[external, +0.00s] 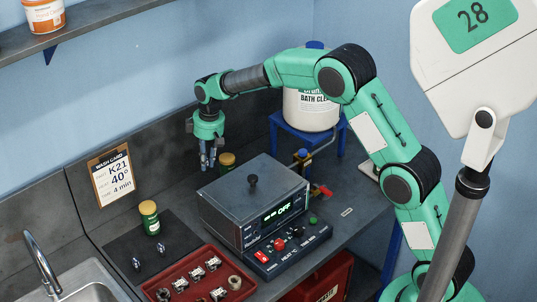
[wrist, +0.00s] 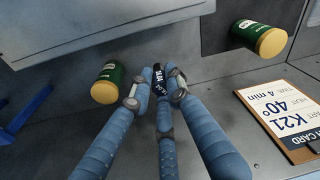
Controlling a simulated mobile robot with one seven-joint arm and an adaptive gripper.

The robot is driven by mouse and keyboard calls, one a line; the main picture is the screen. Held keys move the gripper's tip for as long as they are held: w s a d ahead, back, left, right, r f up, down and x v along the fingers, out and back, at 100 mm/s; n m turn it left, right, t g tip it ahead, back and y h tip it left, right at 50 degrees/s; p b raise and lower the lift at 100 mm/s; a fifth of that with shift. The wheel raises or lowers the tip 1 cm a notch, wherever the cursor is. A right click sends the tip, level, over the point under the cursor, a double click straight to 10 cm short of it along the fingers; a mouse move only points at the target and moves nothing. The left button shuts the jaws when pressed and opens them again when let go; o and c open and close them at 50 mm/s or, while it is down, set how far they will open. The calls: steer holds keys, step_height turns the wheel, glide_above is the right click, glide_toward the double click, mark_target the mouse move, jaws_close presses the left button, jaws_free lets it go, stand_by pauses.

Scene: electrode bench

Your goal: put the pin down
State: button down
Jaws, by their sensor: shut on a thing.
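My gripper (external: 207,162) is up over the back of the bench, left of the grey bath box, with its fingers pointing down. In the wrist view its blue fingers (wrist: 158,92) close around a dark pin (wrist: 158,76) with white lettering. Most of the pin is hidden between the fingers, and I cannot make it out in the external view. Two small blue-and-silver pins (external: 136,263) (external: 162,249) stand on the dark mat (external: 118,243) at the front left.
The grey bath box (external: 235,205) reads OFF. Green jars with yellow lids stand on the mat (external: 149,217) and behind the box (external: 227,162). A red tray (external: 234,268) holds several metal parts. The wash card (external: 110,175) leans at the wall; the sink (external: 75,290) is front left.

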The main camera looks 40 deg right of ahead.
steer(key=s+a+f+n+p, duration=0.2)
steer(key=s+a+n, duration=0.2)
steer(key=a+n, duration=0.2)
steer(key=s+a+f+n+g+p, duration=0.1)
steer(key=s+a+f+n+p, duration=0.2)
steer(key=a+n, duration=0.3)
steer(key=s+a, duration=0.1)
steer(key=a, duration=0.4)
steer(key=shift+s+f+y, duration=0.2)
steer(key=shift+y, duration=0.2)
steer(key=shift+f, duration=0.1)
steer(key=shift+f, duration=3)
steer(key=shift+f, duration=1.9)
steer(key=shift+f, duration=0.15)
